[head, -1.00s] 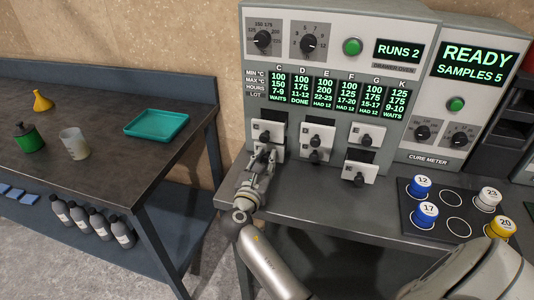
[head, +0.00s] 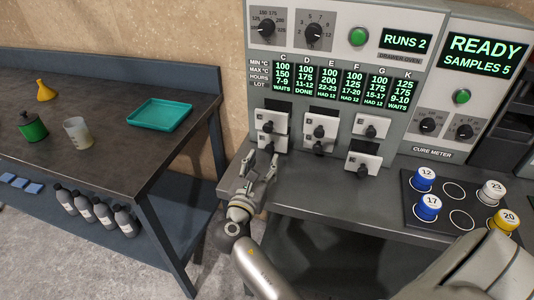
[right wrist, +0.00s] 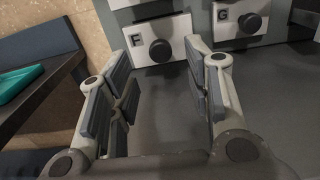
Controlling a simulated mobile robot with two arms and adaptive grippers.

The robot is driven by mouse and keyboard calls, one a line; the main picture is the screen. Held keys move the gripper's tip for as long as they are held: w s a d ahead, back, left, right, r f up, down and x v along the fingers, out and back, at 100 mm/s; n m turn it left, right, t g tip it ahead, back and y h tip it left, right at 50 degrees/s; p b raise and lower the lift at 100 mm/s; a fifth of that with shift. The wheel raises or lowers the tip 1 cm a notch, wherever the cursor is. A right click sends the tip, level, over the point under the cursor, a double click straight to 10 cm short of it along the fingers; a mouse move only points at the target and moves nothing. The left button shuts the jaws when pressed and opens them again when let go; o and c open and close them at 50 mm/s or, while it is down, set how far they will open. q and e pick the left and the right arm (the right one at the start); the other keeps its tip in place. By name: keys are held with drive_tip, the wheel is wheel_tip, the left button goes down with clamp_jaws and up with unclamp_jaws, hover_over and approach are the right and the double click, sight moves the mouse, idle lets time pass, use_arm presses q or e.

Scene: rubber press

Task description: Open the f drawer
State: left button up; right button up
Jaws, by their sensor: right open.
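The drawer labelled F (right wrist: 180,46) has a pale front with a dark round knob and shows ahead in the right wrist view. In the head view it appears to be the lower-left front (head: 280,143) of the drawer oven. A dark strip lies above its front; I cannot tell how far out it stands. My right gripper (head: 262,163) is open and empty, just in front of and below this drawer. Its two fingers (right wrist: 163,95) stand wide apart in the wrist view, clear of the knob. My left gripper is not in view.
The G drawer (right wrist: 240,30) is to the right of F. The lower-right drawer (head: 364,164) sits further forward. A mat with labelled cups (head: 428,207) lies on the bench at right. A side table with a green tray (head: 160,114) stands left.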

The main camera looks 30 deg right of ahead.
drive_tip(key=v, duration=0.6)
idle(0.4)
